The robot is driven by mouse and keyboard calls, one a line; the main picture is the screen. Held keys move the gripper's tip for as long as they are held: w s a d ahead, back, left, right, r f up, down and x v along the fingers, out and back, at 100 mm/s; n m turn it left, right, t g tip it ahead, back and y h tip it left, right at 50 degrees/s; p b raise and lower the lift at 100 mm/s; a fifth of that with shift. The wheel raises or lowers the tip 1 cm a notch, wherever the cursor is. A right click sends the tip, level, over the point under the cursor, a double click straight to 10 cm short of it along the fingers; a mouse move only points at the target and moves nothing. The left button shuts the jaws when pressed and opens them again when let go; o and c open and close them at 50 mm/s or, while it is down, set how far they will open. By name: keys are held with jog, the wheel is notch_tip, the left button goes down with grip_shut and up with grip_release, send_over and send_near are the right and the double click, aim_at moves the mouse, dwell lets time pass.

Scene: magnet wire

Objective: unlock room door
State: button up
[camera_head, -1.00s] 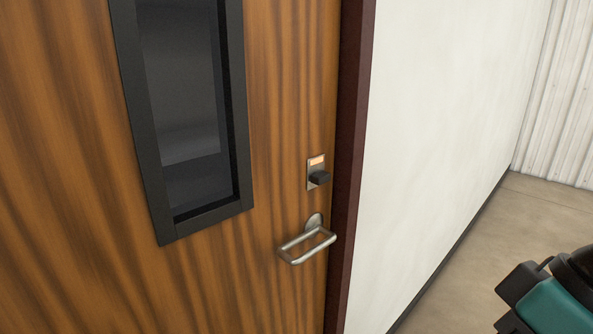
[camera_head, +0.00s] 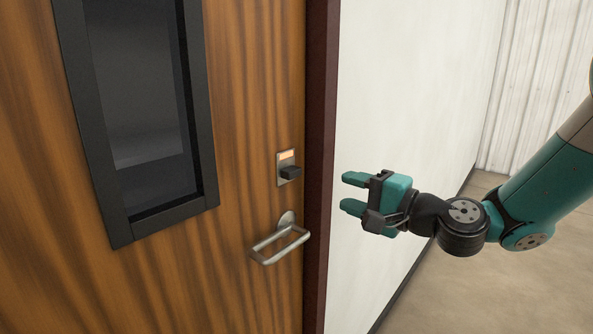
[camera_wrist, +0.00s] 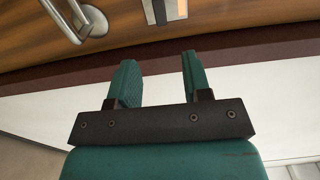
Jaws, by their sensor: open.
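The wooden room door (camera_head: 240,90) fills the left of the head view and looks closed against its dark frame. A small lock plate (camera_head: 281,157) with a lit orange strip and a dark knob (camera_head: 291,173) sits above the metal lever handle (camera_head: 279,245). My gripper (camera_head: 348,193) is open and empty, to the right of the lock and apart from it, in front of the white wall. In the wrist view my two teal fingers (camera_wrist: 158,75) are spread. Beyond them are the lock plate (camera_wrist: 165,11), partly cut off by the top edge, and the handle (camera_wrist: 75,18).
A dark red door frame (camera_head: 318,140) runs between the door and the white wall (camera_head: 410,90). A black-framed window (camera_head: 145,110) is set in the door. Bare floor (camera_head: 440,290) shows at the lower right.

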aim_at(296, 174)
jog(key=p+x, duration=0.5)
jog(key=x, duration=0.8)
jog(key=shift+w+a, duration=0.1)
jog(key=shift+a, duration=0.05)
grip_shut()
